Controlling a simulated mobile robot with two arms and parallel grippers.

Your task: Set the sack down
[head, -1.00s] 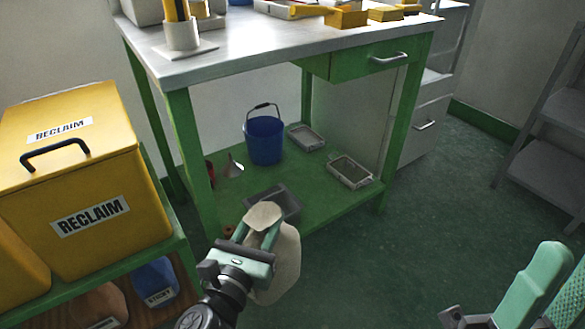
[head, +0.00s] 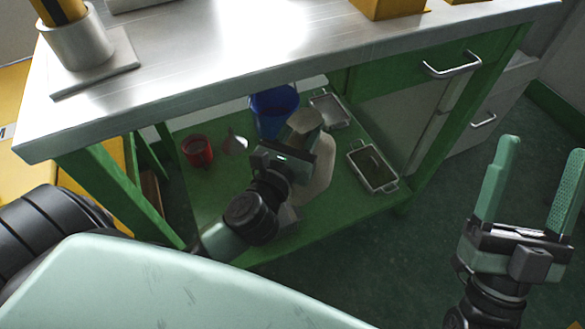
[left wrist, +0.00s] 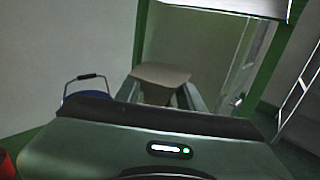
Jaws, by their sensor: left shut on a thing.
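The beige sack (head: 318,172) is in my left gripper (head: 298,140), at the lower green shelf under the workbench. In the head view the gripper hides part of the sack, and its body hangs to the right of the gripper. I cannot tell whether its bottom touches the shelf. In the left wrist view the sack's top (left wrist: 162,75) shows between the fingers. My right gripper (head: 532,180) is open and empty at the right, away from the bench.
The green shelf (head: 235,188) holds a blue bucket (head: 270,108), a red cup (head: 198,150), a funnel (head: 235,142) and metal trays (head: 374,166) (head: 328,110). A drawer handle (head: 452,66) sticks out at the right.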

